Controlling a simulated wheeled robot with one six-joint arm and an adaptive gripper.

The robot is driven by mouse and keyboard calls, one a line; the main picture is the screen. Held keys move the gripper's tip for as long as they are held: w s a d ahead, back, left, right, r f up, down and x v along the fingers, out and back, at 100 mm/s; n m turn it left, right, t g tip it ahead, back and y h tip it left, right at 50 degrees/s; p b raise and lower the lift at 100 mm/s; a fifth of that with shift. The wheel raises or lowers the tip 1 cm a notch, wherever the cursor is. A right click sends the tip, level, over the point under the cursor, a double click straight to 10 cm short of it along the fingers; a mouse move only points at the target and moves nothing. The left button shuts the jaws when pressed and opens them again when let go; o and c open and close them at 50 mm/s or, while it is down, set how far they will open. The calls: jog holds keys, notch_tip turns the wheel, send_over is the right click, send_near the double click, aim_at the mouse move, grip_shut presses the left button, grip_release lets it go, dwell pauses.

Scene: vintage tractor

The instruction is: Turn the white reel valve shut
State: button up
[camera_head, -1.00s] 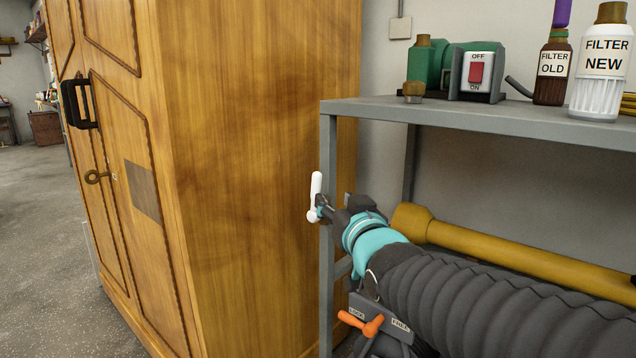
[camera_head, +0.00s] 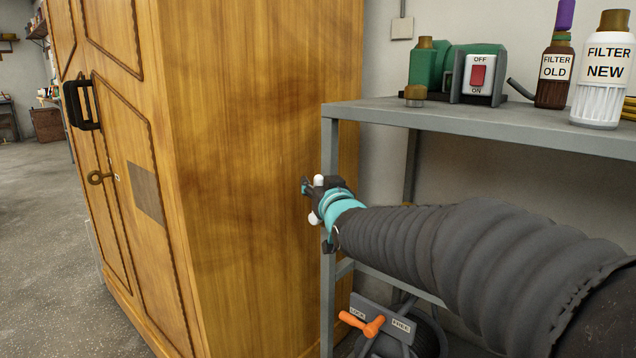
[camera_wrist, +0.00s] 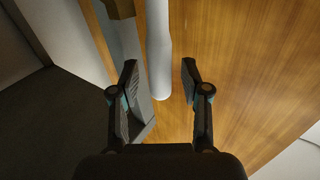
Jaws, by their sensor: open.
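The white reel valve handle (camera_head: 314,218) is at the front post of the metal shelf. My arm hides its middle, and its upper tip shows above my gripper. In the wrist view the white bar (camera_wrist: 158,45) runs down from the top edge and ends between the fingers. My gripper (camera_wrist: 160,75) is open, one finger on each side of the bar, with gaps visible. In the head view my gripper (camera_head: 310,189) overlaps the handle.
A wooden cabinet (camera_head: 250,140) stands close on the left. The grey shelf (camera_head: 440,112) carries a switch box (camera_head: 478,76) and filter bottles (camera_head: 602,75). Below my arm are an orange handle (camera_head: 362,323) and the LOCK/FREE reel plate (camera_head: 385,318).

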jog(key=shift+w, duration=0.15)
grip_shut()
jog(key=shift+a+f, duration=0.1)
jog(key=shift+a, duration=0.1)
